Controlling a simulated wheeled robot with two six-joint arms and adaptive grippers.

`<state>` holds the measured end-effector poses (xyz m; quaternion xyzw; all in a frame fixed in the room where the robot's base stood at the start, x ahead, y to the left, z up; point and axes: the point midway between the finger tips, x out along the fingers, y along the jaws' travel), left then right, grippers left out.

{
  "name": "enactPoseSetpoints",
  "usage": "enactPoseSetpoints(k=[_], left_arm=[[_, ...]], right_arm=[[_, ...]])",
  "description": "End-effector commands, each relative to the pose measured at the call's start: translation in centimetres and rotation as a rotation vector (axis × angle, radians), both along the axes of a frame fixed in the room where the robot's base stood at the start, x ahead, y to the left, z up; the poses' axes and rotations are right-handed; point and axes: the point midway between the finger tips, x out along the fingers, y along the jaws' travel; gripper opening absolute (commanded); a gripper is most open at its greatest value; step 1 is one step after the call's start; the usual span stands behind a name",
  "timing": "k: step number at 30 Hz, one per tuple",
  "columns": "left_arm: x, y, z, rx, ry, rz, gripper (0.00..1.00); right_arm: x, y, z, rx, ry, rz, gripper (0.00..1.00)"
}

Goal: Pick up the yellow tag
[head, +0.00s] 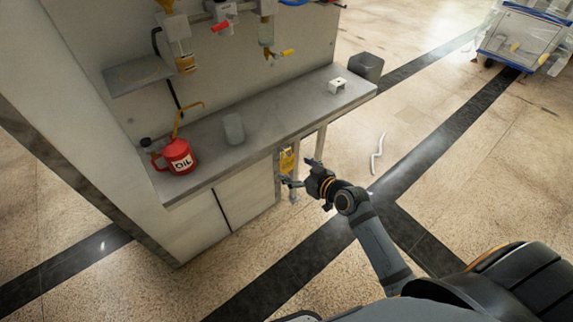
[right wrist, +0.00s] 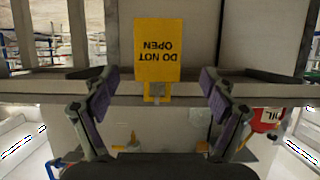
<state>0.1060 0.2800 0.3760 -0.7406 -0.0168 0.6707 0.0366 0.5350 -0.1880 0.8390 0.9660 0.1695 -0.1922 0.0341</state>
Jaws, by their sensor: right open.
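The yellow tag (head: 287,160) hangs at the end of the grey bench unit, below the worktop. In the right wrist view the tag (right wrist: 157,48) appears upside down, reads "DO NOT OPEN" and has a small yellow tab at its narrow end. My right gripper (head: 301,173) is open and empty close to the tag. In the right wrist view its two fingers (right wrist: 155,80) stand wide apart, one on each side of the tag's line, without visible contact. How far the tag is from the fingertips is hard to tell. My left gripper is out of view.
The worktop (head: 285,108) and its edge lie just above the gripper. A red oil can (head: 178,157), a grey cup (head: 233,128) and a small white block (head: 337,86) stand on it. The floor right of the bench is mostly clear, with a white strip (head: 378,154) on it.

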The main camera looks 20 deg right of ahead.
Motion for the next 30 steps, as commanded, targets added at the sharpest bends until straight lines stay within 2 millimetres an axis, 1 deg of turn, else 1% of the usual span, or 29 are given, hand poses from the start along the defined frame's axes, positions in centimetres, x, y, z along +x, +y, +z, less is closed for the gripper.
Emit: enactPoseSetpoints(k=[1,5,7,12,15,18,23,30], left_arm=[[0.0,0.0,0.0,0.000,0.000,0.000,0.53],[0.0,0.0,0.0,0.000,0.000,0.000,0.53],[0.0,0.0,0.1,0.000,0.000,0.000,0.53],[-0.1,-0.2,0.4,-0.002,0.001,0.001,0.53],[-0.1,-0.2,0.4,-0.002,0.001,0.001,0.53],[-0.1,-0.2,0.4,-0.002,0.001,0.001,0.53],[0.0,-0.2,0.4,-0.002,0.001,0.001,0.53],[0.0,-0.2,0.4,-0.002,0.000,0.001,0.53]], right_arm=[[0.4,0.2,-0.1,0.002,0.000,0.001,0.85],[0.6,0.3,-0.2,-0.001,0.000,0.001,0.85],[1.1,0.4,-0.4,0.002,0.001,0.000,0.85],[3.8,1.1,-1.6,0.003,0.000,0.000,0.85],[4.8,1.5,-2.1,0.001,0.001,0.001,0.85],[5.1,1.6,-2.3,0.000,0.001,0.001,0.85],[5.1,1.6,-2.3,0.000,0.001,0.001,0.85],[5.1,1.6,-2.3,0.000,0.001,0.000,0.52]])
